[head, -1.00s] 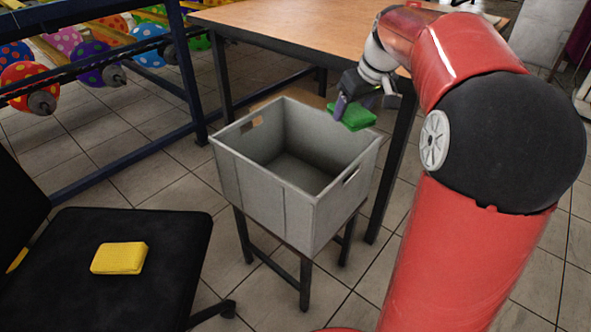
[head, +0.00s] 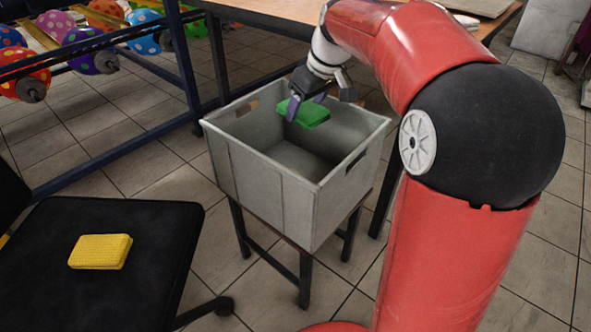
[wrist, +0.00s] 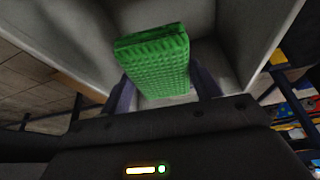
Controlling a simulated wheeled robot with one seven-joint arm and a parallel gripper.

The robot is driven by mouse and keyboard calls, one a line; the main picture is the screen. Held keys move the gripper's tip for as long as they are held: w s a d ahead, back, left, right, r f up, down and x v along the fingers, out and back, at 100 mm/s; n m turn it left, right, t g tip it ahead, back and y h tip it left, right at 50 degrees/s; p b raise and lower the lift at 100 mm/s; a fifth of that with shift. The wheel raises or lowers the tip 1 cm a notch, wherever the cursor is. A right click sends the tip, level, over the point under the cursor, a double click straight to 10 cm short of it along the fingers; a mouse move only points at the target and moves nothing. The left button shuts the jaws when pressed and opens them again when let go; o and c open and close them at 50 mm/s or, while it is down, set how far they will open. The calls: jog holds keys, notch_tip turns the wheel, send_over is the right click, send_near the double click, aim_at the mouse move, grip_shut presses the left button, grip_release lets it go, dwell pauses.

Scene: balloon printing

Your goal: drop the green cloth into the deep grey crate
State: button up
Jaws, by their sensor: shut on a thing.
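The green cloth (head: 303,113) is a small folded, textured block. My gripper (head: 306,108) is shut on it and holds it over the opening of the deep grey crate (head: 262,185), near the crate's back side. In the wrist view the cloth (wrist: 155,62) sits between the two fingers, with the crate's pale inner walls (wrist: 235,35) behind it. The crate stands upright on a dark-legged stand. The part of its floor that shows is bare; some of the floor is hidden by the front walls.
A black chair (head: 150,235) at the left carries a yellow folded cloth (head: 100,251). A wooden table (head: 275,14) stands behind the crate. A dark blue rack (head: 184,65) with colourful dotted balloons is at the back left. Tiled floor is clear around the stand.

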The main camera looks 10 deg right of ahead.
jog(key=shift+f, duration=0.5)
jog(key=o, duration=1)
jog(key=shift+o, duration=0.2)
jog(key=shift+r, duration=0.1)
jog(key=p+v, duration=0.1)
jog(key=v, duration=0.6)
jog(key=shift+s+d+r+p, duration=0.1)
jog(key=shift+d+r+p, duration=0.05)
jog(key=shift+r+p, duration=0.15)
